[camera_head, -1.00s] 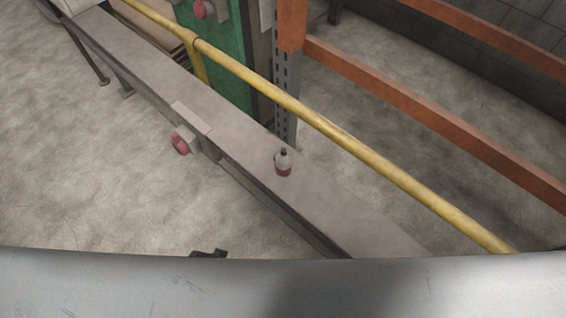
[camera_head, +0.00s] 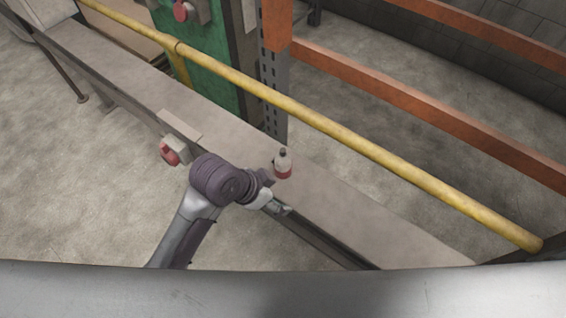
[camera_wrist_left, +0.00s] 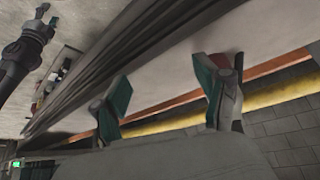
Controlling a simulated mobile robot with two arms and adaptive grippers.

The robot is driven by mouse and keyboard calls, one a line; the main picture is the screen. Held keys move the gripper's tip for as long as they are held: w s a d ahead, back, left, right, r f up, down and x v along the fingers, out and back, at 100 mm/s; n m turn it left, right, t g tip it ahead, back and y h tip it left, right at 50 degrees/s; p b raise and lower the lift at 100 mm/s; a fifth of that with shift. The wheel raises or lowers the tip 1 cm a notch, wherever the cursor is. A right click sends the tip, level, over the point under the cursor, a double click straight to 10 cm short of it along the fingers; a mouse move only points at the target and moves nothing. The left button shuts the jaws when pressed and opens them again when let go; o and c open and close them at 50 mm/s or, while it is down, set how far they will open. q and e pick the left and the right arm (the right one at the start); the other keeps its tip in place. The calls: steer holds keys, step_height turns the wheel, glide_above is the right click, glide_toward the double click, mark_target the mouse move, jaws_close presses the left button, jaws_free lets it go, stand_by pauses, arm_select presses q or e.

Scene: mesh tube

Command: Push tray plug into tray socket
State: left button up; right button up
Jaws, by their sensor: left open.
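A grey fitting (camera_head: 178,148) with a round red face sits on the near side of the long grey beam (camera_head: 100,62) in the head view. A similar red round fitting (camera_head: 182,11) is on the green post at the top. I cannot tell for sure which is the tray plug or the tray socket. My left gripper (camera_head: 275,194) is at the beam's near edge, right of the nearer fitting and just below a small bottle. In the left wrist view my left gripper (camera_wrist_left: 167,95) is open, its teal-padded fingers apart with nothing visible between them.
The small white-and-red bottle (camera_head: 283,163) stands upright on the beam, close to my left gripper. A yellow rail (camera_head: 340,145) runs along behind the beam. Orange rack bars (camera_head: 420,110) lie beyond it. The concrete floor (camera_head: 70,165) is clear at the left.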

arm_select(q)
steer(key=w+d+r+m+g, duration=0.25)
steer(key=d+r+m, duration=0.4)
steer(key=m, duration=0.35)
step_height(320, 180, up, 6)
steer(key=m+y, duration=0.5)
steer(key=m, duration=0.3)
glide_above(283, 151)
steer(key=shift+r+g+b, duration=0.1)
steer(key=shift+g+b, duration=0.15)
steer(key=shift+b, duration=0.05)
step_height(283, 151, down, 9)
steer(key=shift+r, duration=0.2)
steer(key=shift+f, duration=2.65)
